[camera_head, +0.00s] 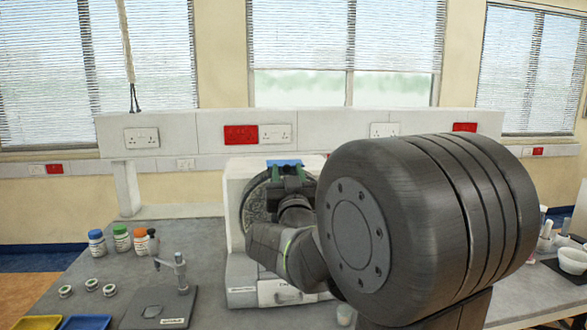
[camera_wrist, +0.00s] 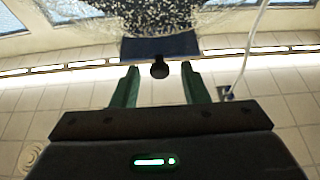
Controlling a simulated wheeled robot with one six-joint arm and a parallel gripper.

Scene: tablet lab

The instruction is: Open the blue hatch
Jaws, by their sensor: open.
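The blue hatch (camera_head: 284,162) is a small flat panel at the top of the white machine on the bench. In the wrist view the hatch (camera_wrist: 148,47) looks dark blue, with a round black knob (camera_wrist: 160,68) at its edge. My gripper (camera_head: 288,172) is at the hatch, in front of the machine. Its two green fingers are apart in the wrist view (camera_wrist: 160,74), with the knob between their tips and visible gaps on both sides. My arm hides much of the machine's front.
The white machine (camera_head: 240,270) has a speckled round drum (camera_head: 254,205). White bowls (camera_head: 573,261) are at right. A socket panel (camera_head: 190,137) runs behind the bench.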

